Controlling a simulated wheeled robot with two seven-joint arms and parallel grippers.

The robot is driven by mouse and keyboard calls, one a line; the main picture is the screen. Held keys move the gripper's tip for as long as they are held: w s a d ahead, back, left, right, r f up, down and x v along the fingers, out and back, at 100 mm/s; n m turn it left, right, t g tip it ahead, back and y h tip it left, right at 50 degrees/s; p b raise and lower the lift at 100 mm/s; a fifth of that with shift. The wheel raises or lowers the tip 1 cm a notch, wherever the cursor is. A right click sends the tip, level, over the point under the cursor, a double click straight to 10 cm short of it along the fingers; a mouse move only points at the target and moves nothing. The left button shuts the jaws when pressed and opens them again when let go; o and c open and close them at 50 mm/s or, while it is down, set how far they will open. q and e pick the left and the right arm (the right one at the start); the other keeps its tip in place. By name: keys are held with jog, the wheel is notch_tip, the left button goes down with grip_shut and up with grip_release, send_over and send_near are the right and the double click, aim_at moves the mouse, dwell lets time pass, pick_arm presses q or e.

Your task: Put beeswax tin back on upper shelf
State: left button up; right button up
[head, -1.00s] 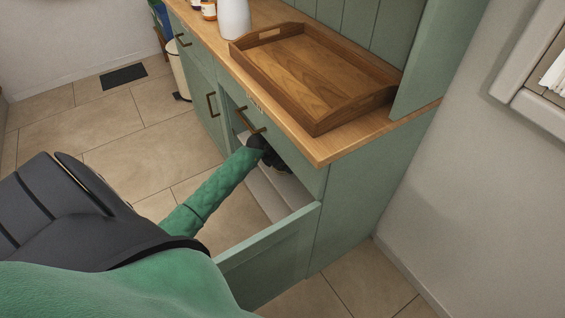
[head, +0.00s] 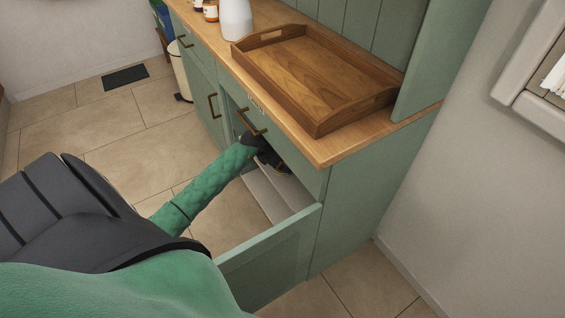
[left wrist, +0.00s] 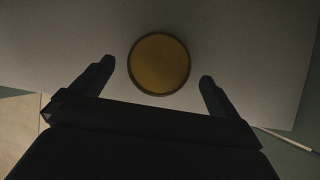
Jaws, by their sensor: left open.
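In the left wrist view a round tin (left wrist: 158,64) with an amber-yellow top and dark rim, which looks like the beeswax tin, sits on a pale shelf board (left wrist: 245,60). My left gripper (left wrist: 156,80) is open. Its two dark fingers are on either side of the tin's near part, with gaps on both sides and nothing held. In the head view my left gripper (head: 276,165) reaches into the open lower compartment of the green cabinet (head: 370,195), above its pale shelf. I cannot make out the tin there. My right gripper is not in view.
The cabinet door (head: 268,250) stands open on the near side of my left arm, and a drawer handle (head: 250,122) is just above it. A wooden tray (head: 322,75), a white vase (head: 236,20) and small jars (head: 210,10) stand on the wooden counter.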

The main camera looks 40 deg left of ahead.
pick_arm(q)
jog(key=shift+v, duration=1.65)
